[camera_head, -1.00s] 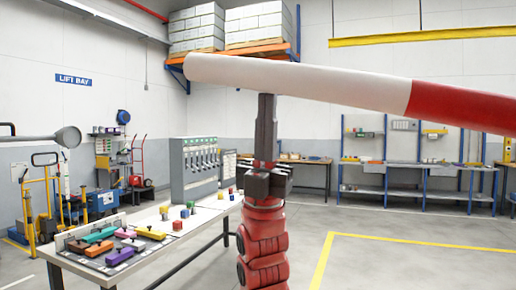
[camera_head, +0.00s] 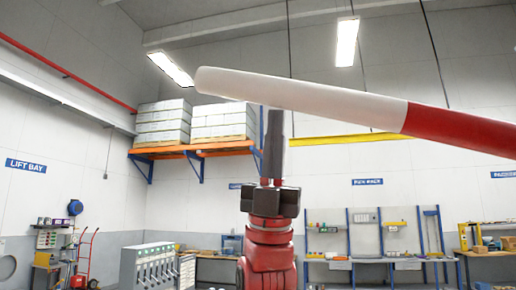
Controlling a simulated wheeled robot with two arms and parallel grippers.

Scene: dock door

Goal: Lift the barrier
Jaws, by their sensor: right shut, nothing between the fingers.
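The barrier (camera_head: 300,99) is a thick red and white pole. It crosses the head view from the upper middle to the right edge, with its rounded white end at the left and its red part at the right, where it slopes lower. My right gripper (camera_head: 275,115) is upright on my red arm, below the white part. Its fingers are shut with nothing between them, and their tips meet the underside of the pole in the picture. Whether they touch it I cannot tell for sure. My left gripper is not in view.
Boxes (camera_head: 220,122) sit on an orange wall shelf (camera_head: 190,149) behind. A grey lever panel (camera_head: 147,267) stands at the lower left. Workbenches with blue posts (camera_head: 350,235) line the back wall. Ceiling lamps (camera_head: 347,41) hang above. The air around the pole looks clear.

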